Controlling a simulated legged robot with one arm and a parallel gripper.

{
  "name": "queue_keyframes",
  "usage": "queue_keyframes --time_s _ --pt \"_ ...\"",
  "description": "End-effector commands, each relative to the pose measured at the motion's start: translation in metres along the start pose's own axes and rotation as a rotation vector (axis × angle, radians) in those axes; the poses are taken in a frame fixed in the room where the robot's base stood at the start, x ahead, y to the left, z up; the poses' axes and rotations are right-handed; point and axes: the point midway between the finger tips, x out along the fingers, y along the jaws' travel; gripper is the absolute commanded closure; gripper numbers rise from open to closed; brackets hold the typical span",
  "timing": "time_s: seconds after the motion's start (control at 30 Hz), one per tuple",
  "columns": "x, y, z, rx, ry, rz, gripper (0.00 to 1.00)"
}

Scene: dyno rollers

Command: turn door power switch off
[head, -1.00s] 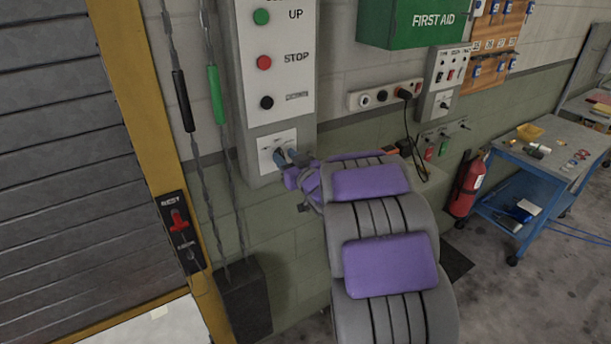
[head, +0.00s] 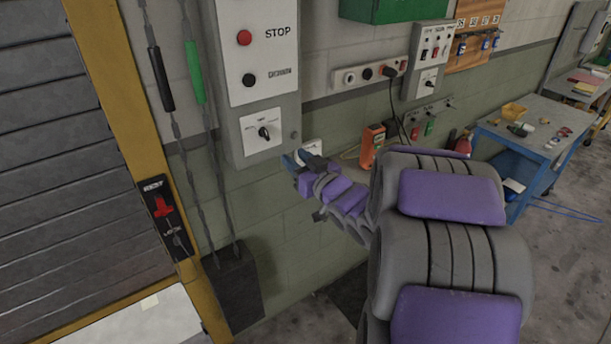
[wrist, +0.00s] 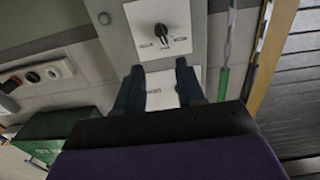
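A grey control panel (head: 232,110) hangs on the wall beside the yellow door post. At its bottom is a white plate (head: 254,140) with a dark rotary switch (head: 264,131); its small labels are too blurred to read. The wrist view, which looks upside down, shows the rotary switch (wrist: 161,30) beyond my fingertips. My gripper (head: 303,158) is to the right of and below the switch in the head view, apart from it. In the wrist view my gripper (wrist: 160,75) has its two fingers spread with nothing between them.
A shutter door (head: 60,130) is at the left, with a red-handled switch (head: 162,206) on its post. Hanging cords (head: 195,75) are left of the panel. An orange device (head: 371,146), sockets (head: 362,75) and a blue cart (head: 525,150) are to the right.

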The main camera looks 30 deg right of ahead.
Motion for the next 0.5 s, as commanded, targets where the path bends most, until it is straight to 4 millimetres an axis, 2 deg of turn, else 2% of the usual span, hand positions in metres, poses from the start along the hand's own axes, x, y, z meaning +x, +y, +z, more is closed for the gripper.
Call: queue_keyframes --time_s 0.3,0.5 --pt "-0.025 0.0 0.003 -0.005 0.003 -0.001 0.62" --pt "-0.033 0.0 0.002 -0.005 0.001 -0.002 0.62"
